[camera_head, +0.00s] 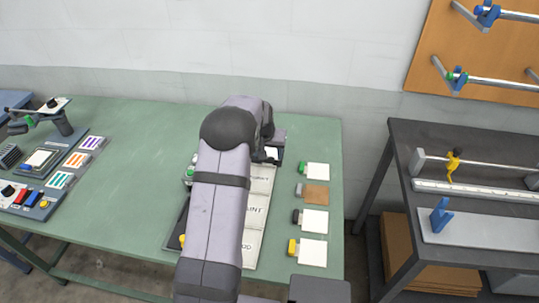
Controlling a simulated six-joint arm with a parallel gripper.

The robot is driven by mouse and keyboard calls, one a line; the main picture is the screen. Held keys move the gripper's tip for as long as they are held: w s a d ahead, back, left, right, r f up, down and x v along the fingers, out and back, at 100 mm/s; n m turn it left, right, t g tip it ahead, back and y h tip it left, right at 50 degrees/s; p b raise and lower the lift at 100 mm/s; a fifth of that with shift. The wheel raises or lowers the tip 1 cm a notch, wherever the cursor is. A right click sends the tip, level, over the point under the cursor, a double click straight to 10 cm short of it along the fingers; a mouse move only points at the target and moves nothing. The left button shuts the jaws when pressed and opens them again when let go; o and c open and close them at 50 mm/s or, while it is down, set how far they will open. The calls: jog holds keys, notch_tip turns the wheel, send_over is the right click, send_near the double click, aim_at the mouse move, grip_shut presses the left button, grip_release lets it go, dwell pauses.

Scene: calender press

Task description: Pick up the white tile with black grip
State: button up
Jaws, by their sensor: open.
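The white tile with black grip (314,221) lies flat on the green table, right of my arm. Its dark grip (296,217) is on its left end. It is third from the back in a column of tiles. My gripper (268,157) is behind and to the left of this tile, apart from it, near the back of the panel with white labels. My gripper is open; its fingers are small and partly hidden by my wrist.
In the same column are a white tile with green grip (318,171), a brown tile with grey grip (316,196) and a white tile with yellow grip (313,252). A labelled panel (257,211) is partly behind my arm. The left-middle green table (130,190) is clear.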

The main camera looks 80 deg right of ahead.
jog(key=shift+p+x, duration=0.9)
jog(key=shift+x, duration=1.15)
jog(key=shift+w+d, duration=0.1)
jog(key=shift+d, duration=0.05)
jog(key=shift+c, duration=0.4)
jog(key=c, duration=1.2)
jog(key=shift+o, duration=0.2)
jog(key=shift+r, duration=0.1)
notch_tip(320, 180, up, 10)
jog(key=b, duration=0.3)
